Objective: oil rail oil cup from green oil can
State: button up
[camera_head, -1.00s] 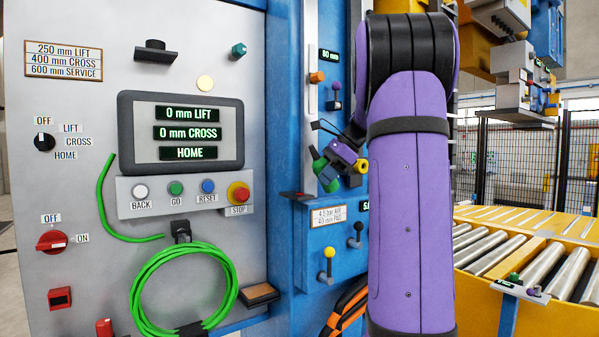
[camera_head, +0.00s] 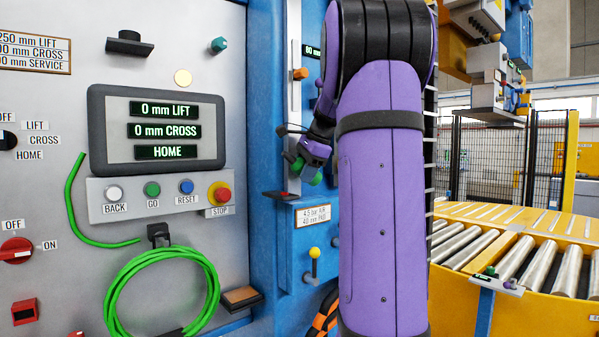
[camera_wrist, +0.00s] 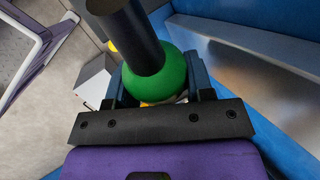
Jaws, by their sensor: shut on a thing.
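My gripper (camera_wrist: 160,92) is shut on the green oil can (camera_wrist: 171,74), which shows in the wrist view as a round green body with a thick dark cylinder rising from it. In the head view my gripper (camera_head: 304,162) is small, beside the blue column and partly hidden behind my purple arm. A green part of the can (camera_head: 315,179) shows below it. I cannot pick out the rail oil cup for certain in either view.
A grey control panel (camera_head: 235,120) with buttons and a looped green hose (camera_head: 165,255) stands at left. A small dark ledge (camera_head: 283,195) and a yellow-knobbed lever (camera_head: 314,254) are on the blue column (camera_head: 265,150). A yellow roller conveyor (camera_head: 525,310) is at right.

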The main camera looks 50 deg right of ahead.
jog(key=shift+s+d+n+g+h, duration=0.15)
jog(key=shift+d+n+g+h, duration=0.25)
jog(key=shift+h, duration=0.8)
jog(key=h, duration=0.2)
jog(key=d+h, duration=0.1)
jog(key=h, duration=0.1)
jog(key=shift+s+f+n, duration=0.1)
jog(key=shift+f+n, duration=0.05)
jog(key=shift+n, duration=0.25)
jog(key=shift+g, duration=0.3)
jog(key=shift+a+r+n+h, duration=0.1)
jog(key=shift+r+n+h, duration=0.2)
jog(key=shift+r+h, duration=0.75)
jog(key=shift+f+h, duration=0.15)
jog(key=shift+h, duration=0.2)
jog(key=shift+a+r+h, duration=0.15)
jog(key=shift+r+h, duration=0.15)
jog(key=shift+f, duration=0.15)
